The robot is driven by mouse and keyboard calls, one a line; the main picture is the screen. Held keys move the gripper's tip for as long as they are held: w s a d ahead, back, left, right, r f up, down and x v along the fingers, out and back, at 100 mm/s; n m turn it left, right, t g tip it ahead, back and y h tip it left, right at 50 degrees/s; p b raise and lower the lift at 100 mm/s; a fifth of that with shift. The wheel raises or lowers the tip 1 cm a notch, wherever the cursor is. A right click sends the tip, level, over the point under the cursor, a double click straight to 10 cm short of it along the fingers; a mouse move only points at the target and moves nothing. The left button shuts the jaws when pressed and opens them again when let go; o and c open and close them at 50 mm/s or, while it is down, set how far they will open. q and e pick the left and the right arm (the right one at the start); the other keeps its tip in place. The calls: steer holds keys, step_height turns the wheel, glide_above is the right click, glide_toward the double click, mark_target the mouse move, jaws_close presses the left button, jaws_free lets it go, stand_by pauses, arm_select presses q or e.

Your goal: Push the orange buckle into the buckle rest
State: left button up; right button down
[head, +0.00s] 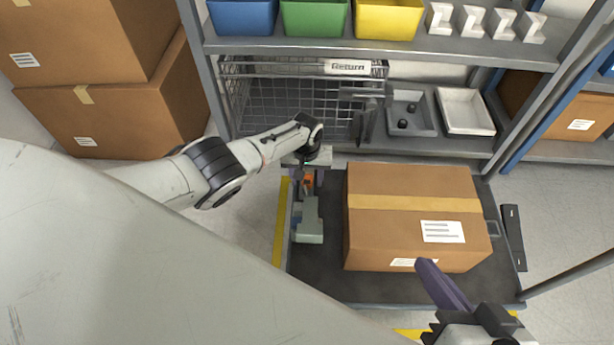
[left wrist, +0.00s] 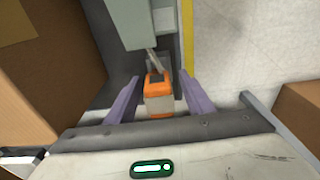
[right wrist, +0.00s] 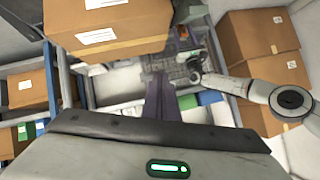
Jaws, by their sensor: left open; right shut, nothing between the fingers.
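The orange buckle (head: 309,181) sits on the cart's left side, just below my left gripper (head: 307,168) in the head view. In the left wrist view the orange buckle (left wrist: 158,96), with a pale grey face, lies between the two spread purple fingers, with small gaps visible. A grey metal tongue (left wrist: 153,62) leads from it toward a grey-green block (head: 309,225), which looks like the buckle rest; it also shows in the left wrist view (left wrist: 138,20). I cannot tell whether the buckle touches it. My right gripper (head: 440,285) is shut and empty near the carton's front.
A large taped carton (head: 415,190) fills most of the dark cart deck (head: 350,288), right of the buckle. A shelf with a wire basket (head: 290,100), trays (head: 465,110) and coloured bins stands behind. Stacked cartons (head: 110,110) stand at left. Floor is clear left of the cart.

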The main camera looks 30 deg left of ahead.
arm_select(q)
steer(key=shift+r, duration=0.15)
steer(key=shift+r+p, duration=0.25)
steer(key=shift+p, duration=0.15)
steer(key=r+p, duration=0.5)
steer(key=shift+s+d+r, duration=0.15)
steer(key=shift+s+r, duration=0.1)
steer(key=r+p, duration=0.3)
steer(key=shift+s, duration=0.25)
steer(key=shift+d+r+p, duration=0.1)
steer(key=shift+r+p, duration=0.25)
steer(key=shift+r, duration=0.15)
arm_select(e)
steer(key=s+d+f+g+h, duration=0.1)
steer(key=d+f+h, duration=0.2)
steer(key=d, duration=0.2)
steer(key=shift+s+f+m, duration=0.15)
steer(key=shift+f+m, duration=0.05)
steer(key=shift+m, duration=0.1)
